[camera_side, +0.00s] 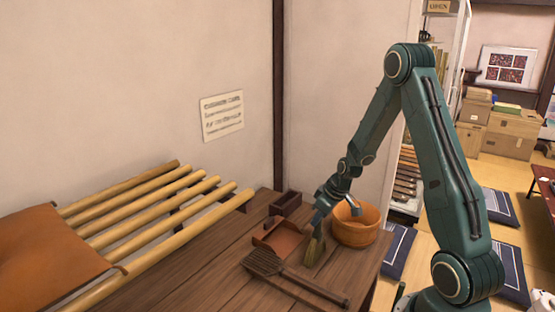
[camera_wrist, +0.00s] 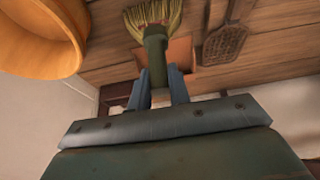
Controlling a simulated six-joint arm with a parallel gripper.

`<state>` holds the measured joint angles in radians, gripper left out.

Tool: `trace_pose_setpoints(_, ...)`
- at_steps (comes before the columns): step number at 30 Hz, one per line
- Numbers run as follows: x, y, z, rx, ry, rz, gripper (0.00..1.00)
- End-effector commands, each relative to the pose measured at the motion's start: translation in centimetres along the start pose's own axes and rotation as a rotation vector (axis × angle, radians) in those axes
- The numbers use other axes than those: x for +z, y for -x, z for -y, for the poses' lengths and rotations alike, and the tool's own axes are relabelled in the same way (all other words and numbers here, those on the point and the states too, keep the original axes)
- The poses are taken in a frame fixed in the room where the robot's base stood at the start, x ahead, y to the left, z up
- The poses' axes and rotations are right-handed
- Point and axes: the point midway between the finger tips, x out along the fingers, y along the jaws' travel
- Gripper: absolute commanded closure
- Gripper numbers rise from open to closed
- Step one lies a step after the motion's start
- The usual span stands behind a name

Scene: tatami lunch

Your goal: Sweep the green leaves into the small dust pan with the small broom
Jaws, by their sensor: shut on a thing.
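My gripper (camera_side: 321,208) points down over the wooden table and is shut on the handle of a small broom. The broom (camera_side: 314,250) has straw-coloured bristles, hanging down at or near the tabletop. In the wrist view the broom (camera_wrist: 154,42) shows its green handle between my gripper's blue fingers (camera_wrist: 158,88), with the bristles fanned at the top. The reddish-brown dust pan (camera_side: 280,238) lies just left of the broom; in the wrist view the dust pan (camera_wrist: 181,52) is partly hidden behind the broom. I cannot make out any green leaves in either view.
A round wooden tub (camera_side: 357,229) stands right of the broom. A dark slatted paddle (camera_side: 290,277) lies in front of the dust pan. A small dark box (camera_side: 287,203) sits behind it. Bamboo poles (camera_side: 160,210) and an orange-brown cloth (camera_side: 50,255) are at left. The wall closes the back.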

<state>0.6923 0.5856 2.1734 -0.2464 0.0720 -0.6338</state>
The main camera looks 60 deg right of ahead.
Motion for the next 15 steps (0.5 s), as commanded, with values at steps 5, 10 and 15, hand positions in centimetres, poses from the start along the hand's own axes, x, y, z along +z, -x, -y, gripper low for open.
trace_pose_setpoints(5,-1.6,-0.7,0.0,0.001,0.002,-0.001,1.0)
trace_pose_setpoints(10,-3.0,-1.3,0.0,0.0,0.002,-0.001,1.0)
trace_pose_setpoints(15,-4.5,-1.8,0.0,-0.001,0.002,-0.002,1.0)
